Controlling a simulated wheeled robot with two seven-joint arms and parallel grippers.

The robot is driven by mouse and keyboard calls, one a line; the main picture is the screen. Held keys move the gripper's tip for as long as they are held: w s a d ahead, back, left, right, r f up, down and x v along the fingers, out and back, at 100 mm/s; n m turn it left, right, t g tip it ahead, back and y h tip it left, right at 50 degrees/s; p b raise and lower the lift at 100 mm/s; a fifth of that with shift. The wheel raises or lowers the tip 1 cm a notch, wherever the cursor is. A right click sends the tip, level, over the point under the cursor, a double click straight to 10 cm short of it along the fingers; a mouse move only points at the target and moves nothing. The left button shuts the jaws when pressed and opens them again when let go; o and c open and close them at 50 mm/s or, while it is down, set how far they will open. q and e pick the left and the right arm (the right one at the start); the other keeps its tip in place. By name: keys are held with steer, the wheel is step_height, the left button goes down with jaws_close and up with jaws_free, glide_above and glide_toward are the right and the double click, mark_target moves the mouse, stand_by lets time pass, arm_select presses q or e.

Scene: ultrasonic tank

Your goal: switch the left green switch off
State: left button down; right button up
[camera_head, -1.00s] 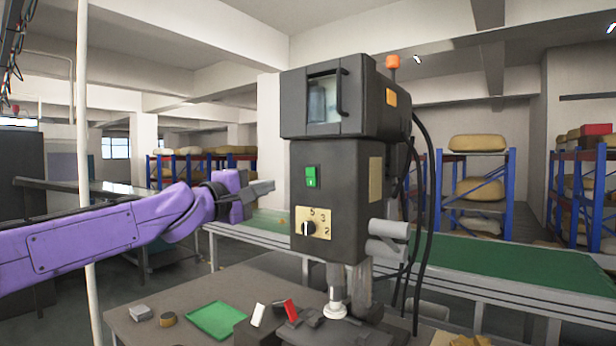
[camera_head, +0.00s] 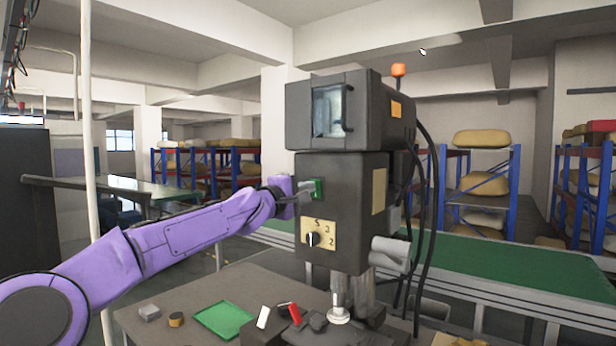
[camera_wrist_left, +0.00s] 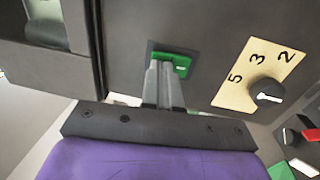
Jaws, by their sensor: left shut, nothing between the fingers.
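The green switch (camera_head: 318,187) is on the front face of the dark grey machine (camera_head: 345,200), above the numbered dial. In the left wrist view the green switch (camera_wrist_left: 181,64) is partly covered by my gripper fingers. My left gripper (camera_head: 305,188) is shut and empty, its fingertips at the left part of the switch. In the left wrist view the shut fingers of my left gripper (camera_wrist_left: 160,68) overlap the switch; whether they press it cannot be told. My right gripper is not in view.
A dial on a yellow plate (camera_head: 327,232) is just below the switch. The table (camera_head: 180,322) holds a green tray (camera_head: 222,319), a red rocker (camera_head: 295,314) and small blocks. A green conveyor (camera_head: 510,265) runs behind the machine.

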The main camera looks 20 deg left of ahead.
arm_select(q)
steer(key=shift+w+d+r, duration=0.1)
steer(key=shift+w+d, duration=0.1)
steer(key=shift+w, duration=0.25)
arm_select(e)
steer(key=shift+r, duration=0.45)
arm_select(q)
steer(key=shift+r+p, duration=0.1)
steer(key=shift+p, duration=0.2)
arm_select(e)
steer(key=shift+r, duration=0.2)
arm_select(q)
steer(key=s+a+r+b, duration=0.1)
steer(key=s+a+b, duration=0.3)
steer(key=s, duration=0.9)
steer(key=shift+a+r, duration=0.4)
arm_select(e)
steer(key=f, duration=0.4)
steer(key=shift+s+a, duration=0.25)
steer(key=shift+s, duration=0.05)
arm_select(q)
steer(key=shift+w, duration=0.1)
